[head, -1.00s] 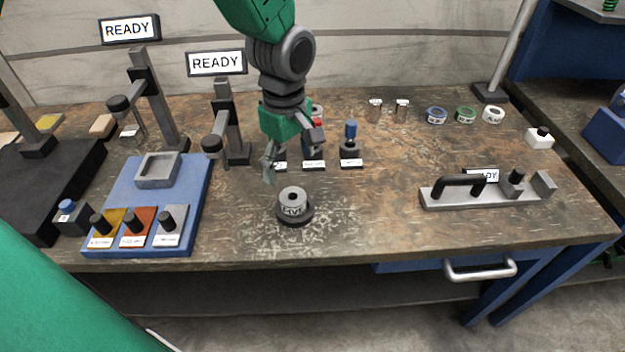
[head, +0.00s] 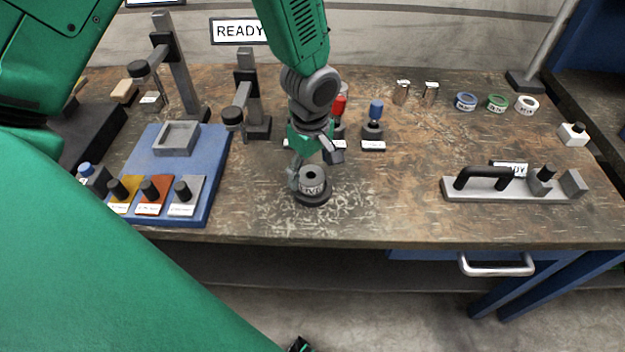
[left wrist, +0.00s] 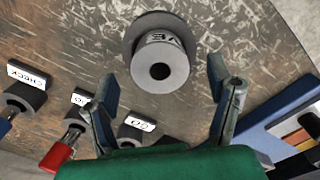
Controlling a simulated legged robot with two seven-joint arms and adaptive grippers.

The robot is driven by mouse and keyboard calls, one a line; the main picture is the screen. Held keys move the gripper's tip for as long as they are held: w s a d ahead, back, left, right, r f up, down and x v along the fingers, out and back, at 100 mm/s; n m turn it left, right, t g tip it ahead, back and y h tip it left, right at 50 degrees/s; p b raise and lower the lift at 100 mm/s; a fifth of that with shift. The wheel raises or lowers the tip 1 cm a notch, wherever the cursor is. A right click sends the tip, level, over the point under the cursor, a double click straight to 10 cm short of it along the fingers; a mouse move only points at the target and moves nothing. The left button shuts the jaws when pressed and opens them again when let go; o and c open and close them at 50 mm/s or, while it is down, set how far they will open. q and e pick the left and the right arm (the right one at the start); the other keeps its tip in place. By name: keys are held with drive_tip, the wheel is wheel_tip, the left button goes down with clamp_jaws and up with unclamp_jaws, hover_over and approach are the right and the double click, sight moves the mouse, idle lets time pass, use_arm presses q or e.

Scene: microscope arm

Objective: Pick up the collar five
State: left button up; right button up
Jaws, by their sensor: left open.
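The collar five is a grey ring-shaped cylinder (head: 312,181) with a dark centre hole and a partly readable label. It stands upright on a round dark base (head: 313,198) near the front middle of the table. My left gripper (head: 314,168) is open and points down just behind and over the collar. In the left wrist view the collar (left wrist: 161,66) lies between and slightly beyond the two spread fingers (left wrist: 162,80), with a visible gap on both sides. No grip on it shows. My right gripper is not clearly visible.
A blue board (head: 150,190) with a grey tray and knobbed blocks lies at left. Stands (head: 250,100) and red and blue knobbed pieces (head: 374,125) are behind the gripper. A grey handled fixture (head: 520,187) is at right; table between is clear.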

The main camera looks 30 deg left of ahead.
sight(309, 176)
use_arm(q)
drive_tip(key=f, duration=0.3)
drive_tip(key=shift+w+a, duration=0.1)
drive_tip(key=shift+a, duration=0.25)
drive_tip(key=shift+d+r, duration=0.1)
drive_tip(key=shift+d, duration=0.15)
drive_tip(key=shift+d+r, duration=0.1)
drive_tip(key=shift+d, duration=0.05)
drive_tip(key=c, duration=0.4)
drive_tip(key=shift+d, duration=0.15)
clamp_jaws()
drive_tip(key=shift+a, duration=0.2)
